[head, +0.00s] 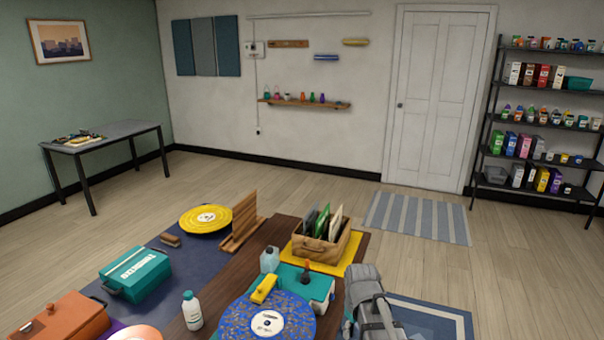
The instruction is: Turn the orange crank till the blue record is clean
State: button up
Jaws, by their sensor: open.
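The blue record (242,315) lies flat at the bottom of the head view, with a white label and many tan specks over its surface. It rests by a teal machine (322,287), with a yellow block-like part (264,289) over the record's far edge. A small upright orange-red knob (306,265) with a dark base stands on the machine; it looks like the crank's handle. My gripper (378,325) is to the right of the record and machine, apart from the knob. It is open and holds nothing visible; its fingertips are hard to make out.
A white bottle (192,311) and a clear bottle (269,260) stand near the record. A record crate (322,250) is behind the machine. A teal case (136,273), orange box (62,320), yellow record (206,219) and wooden rack (243,222) are to the left.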

jog(key=s+d+f+m+b, duration=0.1)
jog(key=s+d+m, duration=0.1)
jog(key=s+m, duration=0.3)
jog(key=shift+s+d+f+m, duration=0.3)
jog(key=shift+s+d+m, duration=0.1)
jog(key=shift+s, duration=0.2)
dwell(0.6)
